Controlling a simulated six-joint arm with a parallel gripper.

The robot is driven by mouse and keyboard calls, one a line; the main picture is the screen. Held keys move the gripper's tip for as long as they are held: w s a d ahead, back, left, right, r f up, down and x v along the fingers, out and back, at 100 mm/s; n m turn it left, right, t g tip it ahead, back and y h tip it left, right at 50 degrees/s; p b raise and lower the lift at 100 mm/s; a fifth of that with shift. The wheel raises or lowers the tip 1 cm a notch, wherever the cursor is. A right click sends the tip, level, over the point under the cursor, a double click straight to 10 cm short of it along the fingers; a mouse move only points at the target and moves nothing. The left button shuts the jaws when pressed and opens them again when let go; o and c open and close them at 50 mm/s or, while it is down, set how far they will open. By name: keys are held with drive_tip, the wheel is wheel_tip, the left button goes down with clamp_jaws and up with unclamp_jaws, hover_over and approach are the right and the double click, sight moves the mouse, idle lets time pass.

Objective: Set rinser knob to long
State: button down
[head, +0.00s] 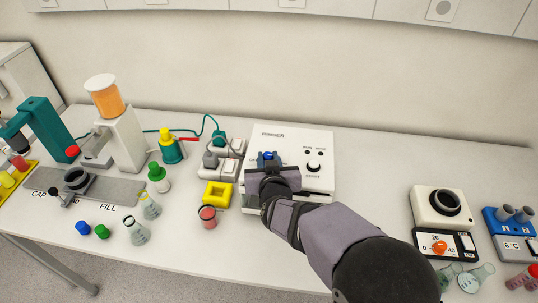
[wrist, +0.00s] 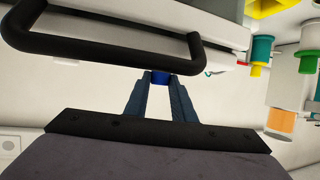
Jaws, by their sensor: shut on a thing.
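The rinser (head: 290,136) is a white box at the middle back of the bench in the head view, lettered RINSER. A small blue part (head: 268,155), which looks like a knob, is on its left side. My gripper (head: 267,160) is at this part, and its fingers are shut on it; the wrist view also shows the blue part (wrist: 160,77) between the fingertips. My wrist hides the rinser's lower left front. A white knob (head: 314,166) with a dark surround is on the rinser's right, with small lettering below it. I cannot read its setting for certain.
A black bar handle (wrist: 110,45) lies close above the fingers in the wrist view. A yellow block (head: 218,195), a red-capped jar (head: 207,216) and a white socket block (head: 222,158) stand left of the rinser. The bench right of the rinser is clear up to a white device (head: 427,208).

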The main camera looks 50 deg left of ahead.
drive_tip(key=shift+r, duration=0.1)
idle(0.3)
drive_tip(key=c, duration=1.5)
unclamp_jaws()
drive_tip(key=shift+s, duration=0.1)
drive_tip(key=shift+b+v, duration=1.25)
drive_tip(key=shift+v, duration=2.35)
